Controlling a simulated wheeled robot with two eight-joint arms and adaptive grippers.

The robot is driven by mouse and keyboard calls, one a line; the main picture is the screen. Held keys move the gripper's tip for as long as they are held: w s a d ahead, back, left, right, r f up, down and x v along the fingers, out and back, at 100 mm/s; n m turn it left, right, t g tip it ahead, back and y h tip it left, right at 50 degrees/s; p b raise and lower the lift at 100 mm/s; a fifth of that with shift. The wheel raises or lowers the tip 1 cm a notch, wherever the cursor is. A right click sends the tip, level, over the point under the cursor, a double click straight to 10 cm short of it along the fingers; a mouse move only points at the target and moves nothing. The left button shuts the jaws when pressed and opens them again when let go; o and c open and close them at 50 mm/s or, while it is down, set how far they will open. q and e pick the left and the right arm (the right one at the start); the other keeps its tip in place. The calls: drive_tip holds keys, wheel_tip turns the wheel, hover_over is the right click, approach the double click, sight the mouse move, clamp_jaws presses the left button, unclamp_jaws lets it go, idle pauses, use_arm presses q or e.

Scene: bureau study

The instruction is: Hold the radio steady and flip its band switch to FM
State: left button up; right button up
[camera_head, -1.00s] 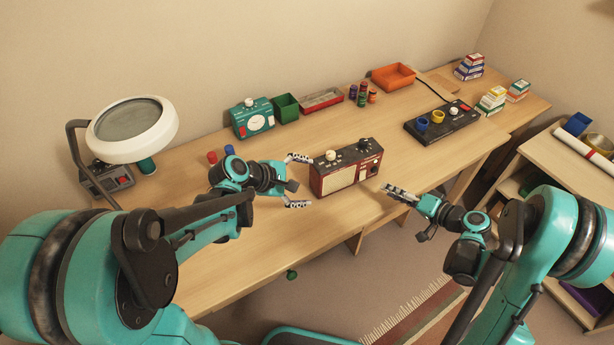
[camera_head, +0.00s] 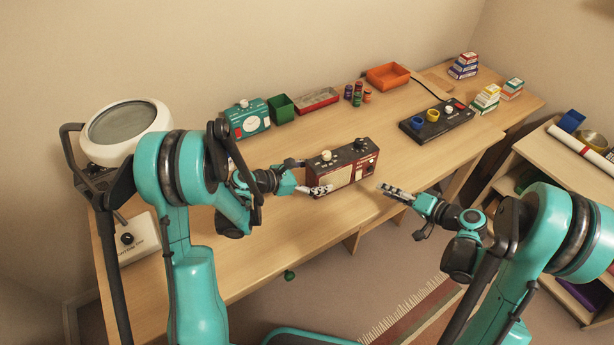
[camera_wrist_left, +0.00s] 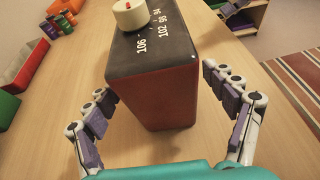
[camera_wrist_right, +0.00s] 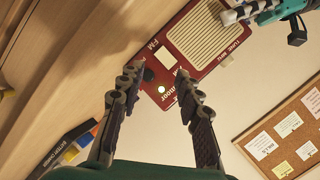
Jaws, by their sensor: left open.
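The radio (camera_head: 365,168) stands upright on the desk, dark red with a black top, two top knobs and a cream grille. My left gripper (camera_head: 303,177) is at its left end. In the left wrist view my open left fingers (camera_wrist_left: 160,100) are on either side of the radio's red end (camera_wrist_left: 155,85), with gaps beside it. My right gripper (camera_head: 392,190) is in front of the radio's right part, apart from it. In the right wrist view its fingers (camera_wrist_right: 157,85) are spread and empty before the radio's front (camera_wrist_right: 190,75), near an FM label and a small lit lamp. I cannot tell the band switch's position.
A teal device (camera_head: 248,120), green bin (camera_head: 281,110), red tray (camera_head: 317,100) and orange bin (camera_head: 388,76) line the back. A black panel (camera_head: 437,123) with yellow and blue rings stands right. A magnifier lamp (camera_head: 125,125) is left. Desk around the radio is clear.

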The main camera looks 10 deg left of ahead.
use_arm(q)
drive_tip(key=shift+x, duration=1.3)
